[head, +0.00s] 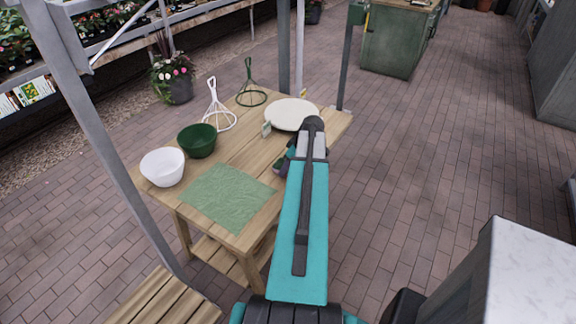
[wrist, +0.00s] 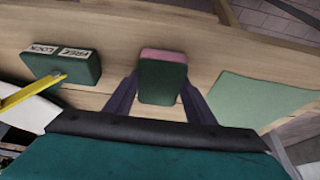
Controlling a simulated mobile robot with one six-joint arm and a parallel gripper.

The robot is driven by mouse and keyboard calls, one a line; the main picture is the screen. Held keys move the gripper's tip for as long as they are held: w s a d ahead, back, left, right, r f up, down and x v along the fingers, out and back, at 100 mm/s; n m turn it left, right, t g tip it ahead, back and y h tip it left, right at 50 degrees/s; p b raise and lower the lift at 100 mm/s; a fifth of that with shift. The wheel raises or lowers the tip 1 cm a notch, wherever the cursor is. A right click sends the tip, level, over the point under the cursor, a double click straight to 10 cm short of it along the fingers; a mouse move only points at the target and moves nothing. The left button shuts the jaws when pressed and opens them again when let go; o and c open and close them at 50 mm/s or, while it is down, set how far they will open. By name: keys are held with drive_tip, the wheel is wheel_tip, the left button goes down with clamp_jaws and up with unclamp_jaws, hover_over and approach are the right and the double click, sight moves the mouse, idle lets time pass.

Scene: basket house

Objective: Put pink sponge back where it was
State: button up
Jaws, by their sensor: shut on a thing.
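The pink sponge (wrist: 162,55) shows in the wrist view as a block with a pink edge and a dark green face. It sits between the two dark fingers of my gripper (wrist: 160,92), which is shut on it. Wooden tabletop lies behind the sponge; I cannot tell whether the sponge touches it. In the head view my arm covers most of the gripper, at the right side of the wooden table (head: 247,148), and I cannot make out the sponge clearly there.
A green cloth (head: 226,196), white bowl (head: 162,167), green bowl (head: 197,140) and cream round plate (head: 290,113) are on the table. White (head: 218,118) and green (head: 250,85) wire stands are behind. A dark labelled block (wrist: 62,68) lies left of the sponge in the wrist view.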

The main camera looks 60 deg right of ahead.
drive_tip(key=shift+f, duration=0.2)
drive_tip(key=o, duration=1)
drive_tip(key=shift+r, duration=0.15)
drive_tip(key=b+v, duration=0.3)
drive_tip(key=v, duration=0.9)
idle(0.5)
idle(0.5)
